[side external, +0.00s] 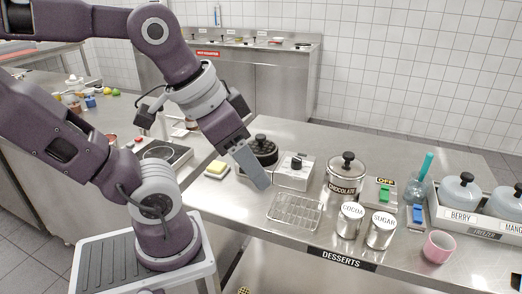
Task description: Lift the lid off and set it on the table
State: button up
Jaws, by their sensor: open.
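A dark pot with a black knobbed lid (260,145) stands on the steel table, partly hidden behind my gripper. A steel pot marked CHOCOLATE (345,187) stands near the table's middle, with its lid (347,166) and black knob on top. Two lidded tubs stand at the right, marked BERRY (460,195) and MANGO (509,205). My gripper (261,186) points down in front of the dark pot, left of the CHOCOLATE pot. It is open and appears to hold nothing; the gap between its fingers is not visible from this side.
A wire rack (295,212) lies below and right of my gripper. COCOA (349,221) and SUGAR (381,231) tins and a pink cup (438,247) stand near the front. Bare table (245,215) shows left of the rack.

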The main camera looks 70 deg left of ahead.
jog(key=w+a+r+n+g, duration=0.2)
jog(key=w+a, duration=0.5)
jog(key=w, duration=0.1)
jog(key=n+g, duration=0.2)
jog(key=n, duration=0.3)
send_over(261, 135)
jog(key=s, duration=0.2)
jog(key=shift+y, duration=0.4)
jog(key=f, duration=0.8)
jog(key=shift+w+d, duration=0.1)
jog(key=shift+w, duration=0.1)
jog(key=f, duration=0.4)
jog(key=w+f, duration=0.1)
jog(key=f, duration=0.1)
jog(key=shift+w+f, duration=0.1)
jog(key=shift+f, duration=0.4)
grip_shut()
